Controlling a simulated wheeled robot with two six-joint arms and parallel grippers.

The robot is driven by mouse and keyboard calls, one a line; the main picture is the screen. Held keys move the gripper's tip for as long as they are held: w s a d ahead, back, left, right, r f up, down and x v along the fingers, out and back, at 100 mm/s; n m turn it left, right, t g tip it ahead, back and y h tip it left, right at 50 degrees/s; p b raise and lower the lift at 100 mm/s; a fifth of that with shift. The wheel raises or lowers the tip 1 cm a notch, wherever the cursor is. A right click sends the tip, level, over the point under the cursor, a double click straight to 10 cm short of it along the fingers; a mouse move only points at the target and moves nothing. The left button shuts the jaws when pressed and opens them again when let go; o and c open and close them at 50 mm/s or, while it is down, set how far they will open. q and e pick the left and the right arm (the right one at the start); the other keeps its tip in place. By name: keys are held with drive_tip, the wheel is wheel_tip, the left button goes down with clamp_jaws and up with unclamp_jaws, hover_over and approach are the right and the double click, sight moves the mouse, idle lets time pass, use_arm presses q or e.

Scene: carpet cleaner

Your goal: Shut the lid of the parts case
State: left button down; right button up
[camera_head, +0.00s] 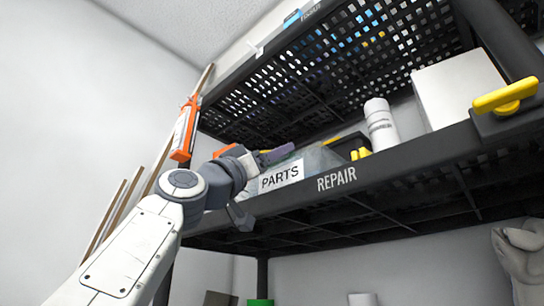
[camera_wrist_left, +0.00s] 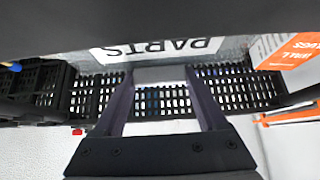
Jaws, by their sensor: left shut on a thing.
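The parts case (camera_head: 318,158) is a greyish, translucent box with a white "PARTS" label, standing at the front left of the shelf marked "REPAIR". Its label (camera_wrist_left: 165,48) shows upside down at the top of the left wrist view. My left gripper (camera_head: 276,155) is up at the case's left end, above the label. In the left wrist view its two dark fingers (camera_wrist_left: 160,76) are shut on a grey tab at the case, just below the label. The lid's angle cannot be told, as the arm and the low viewpoint hide much of the case.
The black shelf edge (camera_head: 338,181) runs under the case, with a mesh shelf (camera_head: 330,62) above. A white bottle (camera_head: 380,122), a white box (camera_head: 457,85) and a yellow-handled thing (camera_head: 507,96) stand to the right. An orange-and-white tube (camera_head: 184,130) is left.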

use_arm(q)
unclamp_jaws()
drive_tip(key=b+v, duration=0.9)
drive_tip(key=v, duration=0.1)
drive_tip(key=shift+f, duration=0.2)
drive_tip(key=shift+s, duration=0.15)
